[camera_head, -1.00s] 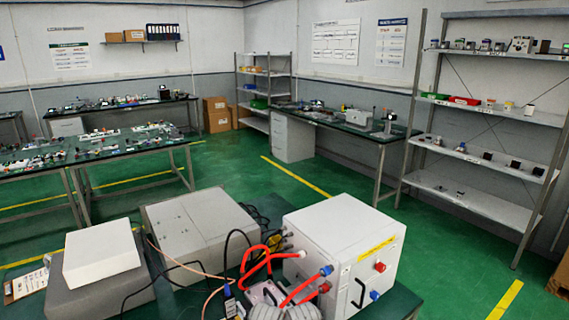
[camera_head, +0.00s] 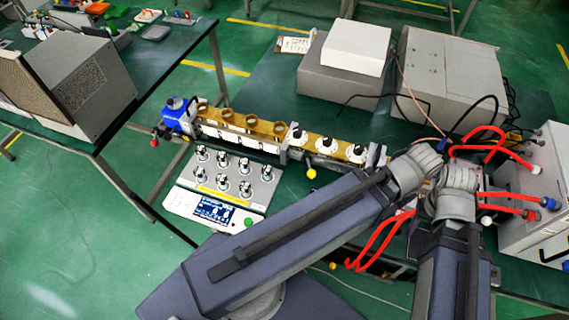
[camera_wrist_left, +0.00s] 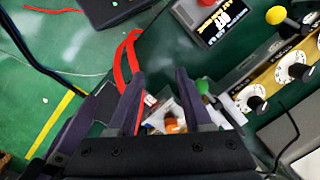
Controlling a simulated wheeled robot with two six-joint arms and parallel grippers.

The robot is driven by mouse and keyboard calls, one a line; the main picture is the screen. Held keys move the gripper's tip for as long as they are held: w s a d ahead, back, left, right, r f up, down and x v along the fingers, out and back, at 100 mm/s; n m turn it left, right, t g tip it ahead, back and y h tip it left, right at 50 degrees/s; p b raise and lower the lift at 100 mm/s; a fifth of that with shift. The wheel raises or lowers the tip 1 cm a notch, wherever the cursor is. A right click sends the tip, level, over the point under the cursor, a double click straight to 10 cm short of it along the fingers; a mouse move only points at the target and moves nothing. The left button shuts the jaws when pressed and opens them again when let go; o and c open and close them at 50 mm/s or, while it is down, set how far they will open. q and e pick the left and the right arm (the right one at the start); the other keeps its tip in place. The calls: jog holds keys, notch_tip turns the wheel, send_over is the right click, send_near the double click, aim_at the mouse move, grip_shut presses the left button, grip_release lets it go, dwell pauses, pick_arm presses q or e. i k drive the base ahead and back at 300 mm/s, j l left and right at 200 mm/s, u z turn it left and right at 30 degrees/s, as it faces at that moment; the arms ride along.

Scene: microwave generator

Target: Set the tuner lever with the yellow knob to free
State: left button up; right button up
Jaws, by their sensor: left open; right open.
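The yellow knob (camera_head: 311,174) sits at the end of a short tuner lever at the front of the brass line, right of the middle in the head view. It also shows at the upper right of the left wrist view (camera_wrist_left: 276,15). My left gripper (camera_wrist_left: 160,85) is open and empty, with orange and white parts beyond its fingers, away from the knob. My right gripper (camera_head: 428,232) is right of the knob in the head view, open and apart from it; its fingers are largely hidden. Any marking by the lever is too small to read.
The brass line (camera_head: 260,127) carries black-and-white dials. A control box with a screen (camera_head: 210,212) lies at its front left. Red cables (camera_head: 375,243) run beside my arms to the white cabinet (camera_head: 545,190). Grey boxes (camera_head: 330,85) stand behind.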

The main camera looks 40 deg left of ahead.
aim_at(311, 173)
jog(key=u, duration=1.15)
